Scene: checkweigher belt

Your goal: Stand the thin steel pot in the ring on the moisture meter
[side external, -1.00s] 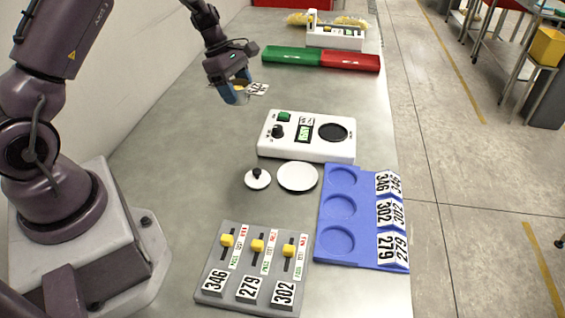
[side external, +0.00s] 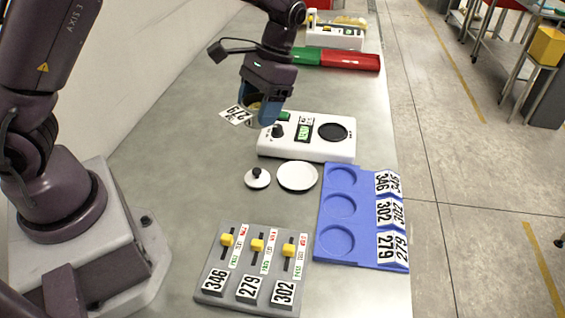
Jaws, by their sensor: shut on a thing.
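My gripper (side external: 262,108) is shut on the thin steel pot (side external: 251,122), which is mostly hidden between the blue fingers. Something yellowish shows at its top, and a white tag (side external: 237,115) reading 279 sticks out on its left. The gripper holds the pot above the back left corner of the white moisture meter (side external: 307,153). The meter has a green display, a dark knob and a green button. Its dark round ring (side external: 333,131) is on the right and looks empty.
A white dish (side external: 297,176) and a knobbed lid (side external: 257,178) lie in front of the meter. A blue tray (side external: 366,258) with empty round recesses is at right. A grey slider panel (side external: 222,292) is at front. Green and red blocks (side external: 350,61) lie behind.

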